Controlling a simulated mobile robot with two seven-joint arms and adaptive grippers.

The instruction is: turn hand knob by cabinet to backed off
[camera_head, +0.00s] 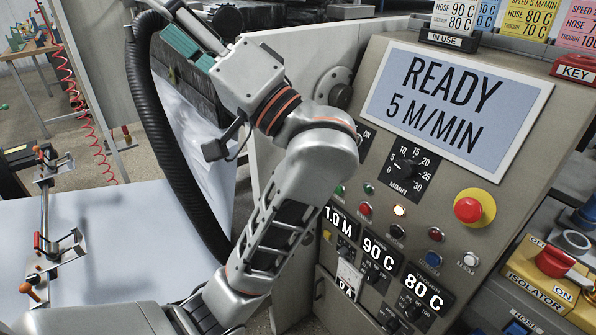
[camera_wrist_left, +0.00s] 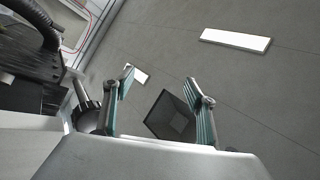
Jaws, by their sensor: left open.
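A round dark grey knob (camera_head: 340,88) sits at the left edge of the control cabinet (camera_head: 400,55), partly hidden by my left arm; I cannot tell its setting. In the left wrist view a black lobed knob (camera_wrist_left: 88,116) shows just left of one finger; I cannot tell if it is the same one. My left gripper (camera_head: 186,32) is at the upper left of the head view, left of the knob and apart from it. It is open with teal finger pads, and the left wrist view shows the gripper (camera_wrist_left: 160,76) pointing up toward the ceiling, holding nothing. My right gripper is not in view.
A black corrugated hose (camera_head: 150,130) hangs close to my left arm. The cabinet front has a display reading READY 5 M/MIN (camera_head: 455,100), a dial (camera_head: 408,166) and a red emergency button (camera_head: 468,209). A pale flat surface (camera_head: 130,225) lies at the lower left.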

